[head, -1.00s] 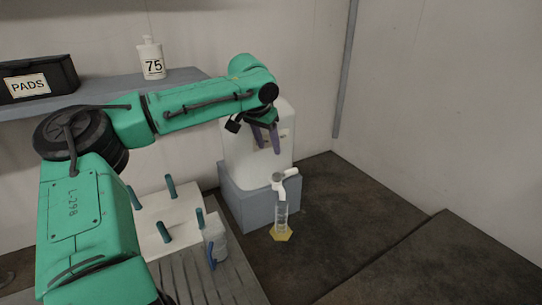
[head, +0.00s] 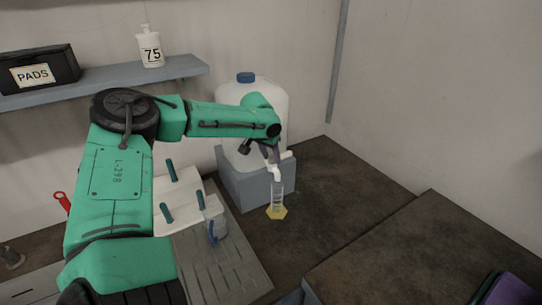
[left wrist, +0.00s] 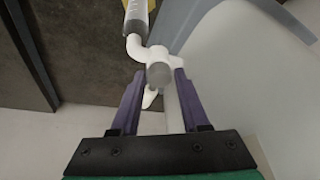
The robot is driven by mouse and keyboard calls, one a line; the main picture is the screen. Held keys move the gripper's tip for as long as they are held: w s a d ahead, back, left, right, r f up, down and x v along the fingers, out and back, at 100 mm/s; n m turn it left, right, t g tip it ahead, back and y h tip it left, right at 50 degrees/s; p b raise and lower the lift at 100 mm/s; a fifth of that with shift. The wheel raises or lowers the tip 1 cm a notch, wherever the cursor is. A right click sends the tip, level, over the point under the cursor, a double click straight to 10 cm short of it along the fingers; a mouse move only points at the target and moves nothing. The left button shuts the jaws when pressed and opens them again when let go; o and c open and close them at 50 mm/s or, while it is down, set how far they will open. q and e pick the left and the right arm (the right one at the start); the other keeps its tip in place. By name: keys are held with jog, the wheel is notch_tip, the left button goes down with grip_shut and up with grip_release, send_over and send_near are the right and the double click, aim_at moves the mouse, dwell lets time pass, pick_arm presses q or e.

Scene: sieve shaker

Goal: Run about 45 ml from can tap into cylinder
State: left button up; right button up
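The big white can (head: 276,97) with a blue cap stands on a grey block (head: 240,186). Its white tap (head: 276,172) is at the front, partly hidden by my left gripper. The clear measuring cylinder (head: 277,193) with a yellow foot stands upright below the tap's spout; its liquid level is too small to read. My left gripper (head: 270,154) is at the tap. In the left wrist view, its purple fingers (left wrist: 157,99) are apart, one on each side of the tap's rear part (left wrist: 158,74); contact cannot be told.
A white plate with teal pegs (head: 185,209) and a small jug-like container (head: 214,214) are left of the block. A shelf (head: 180,70) above holds a PADS box (head: 35,70) and a bottle marked 75 (head: 150,52). Dark bench right of the cylinder is clear.

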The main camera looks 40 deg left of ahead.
pick_arm(q)
jog(key=c, duration=0.5)
grip_shut()
